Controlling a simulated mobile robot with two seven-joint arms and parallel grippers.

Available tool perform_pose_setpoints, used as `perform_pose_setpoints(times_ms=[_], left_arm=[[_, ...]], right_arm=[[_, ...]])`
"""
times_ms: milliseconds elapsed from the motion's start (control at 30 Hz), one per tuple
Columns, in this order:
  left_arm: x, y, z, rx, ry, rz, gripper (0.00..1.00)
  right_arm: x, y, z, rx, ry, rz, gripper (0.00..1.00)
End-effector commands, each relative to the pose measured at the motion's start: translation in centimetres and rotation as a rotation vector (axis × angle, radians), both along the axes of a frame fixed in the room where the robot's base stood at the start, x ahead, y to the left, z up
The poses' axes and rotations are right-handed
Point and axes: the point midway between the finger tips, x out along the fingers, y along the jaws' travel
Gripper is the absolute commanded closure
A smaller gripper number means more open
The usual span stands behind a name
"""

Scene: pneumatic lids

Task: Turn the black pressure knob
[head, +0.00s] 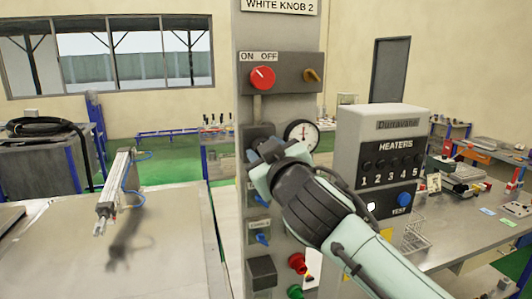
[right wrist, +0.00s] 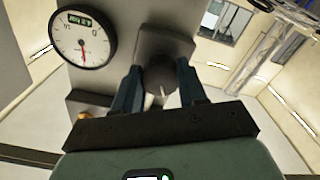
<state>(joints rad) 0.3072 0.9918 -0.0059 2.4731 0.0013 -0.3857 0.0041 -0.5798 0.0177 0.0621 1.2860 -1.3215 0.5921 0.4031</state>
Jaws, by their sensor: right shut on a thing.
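The black pressure knob (right wrist: 161,74) sits between the two fingers of my right gripper (right wrist: 158,84) in the right wrist view, a pale mark on its face. The fingers are shut on it, one on each side. In the head view my right gripper (head: 258,157) reaches the grey control column (head: 284,31), and its fingers and body hide the knob. A round white pressure gauge (head: 301,134) is just right of the gripper; in the right wrist view the gauge (right wrist: 85,39) shows a red needle and a small digital readout. My left gripper is out of view.
Blue valves (head: 262,239) and a red button (head: 297,262) are below. A heater box (head: 379,150) stands close right of my arm. A cylinder (head: 115,185) is over the left table.

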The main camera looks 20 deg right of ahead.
Motion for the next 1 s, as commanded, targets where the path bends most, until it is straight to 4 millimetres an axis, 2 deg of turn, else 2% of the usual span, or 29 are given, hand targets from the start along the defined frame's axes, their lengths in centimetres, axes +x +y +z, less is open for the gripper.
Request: perform_pose_setpoints(times_ms=[233,633,667,700,733,1000], left_arm=[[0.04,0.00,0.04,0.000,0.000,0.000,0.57],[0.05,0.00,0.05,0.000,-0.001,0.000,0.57],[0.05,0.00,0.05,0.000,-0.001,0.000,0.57],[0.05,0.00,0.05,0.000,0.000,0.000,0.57],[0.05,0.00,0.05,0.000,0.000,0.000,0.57],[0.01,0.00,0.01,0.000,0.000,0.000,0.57]], right_arm=[[-0.03,-0.07,0.18,-0.059,-0.006,0.000,0.89],[-0.05,-0.07,0.21,-0.065,-0.007,0.000,0.89],[-0.05,-0.07,0.21,-0.065,-0.007,0.000,0.52],[-0.05,-0.07,0.20,-0.065,-0.007,0.000,0.39],[-0.05,-0.06,0.20,-0.065,-0.006,0.000,0.33],[-0.06,-0.03,0.09,-0.065,-0.004,0.000,0.33]])
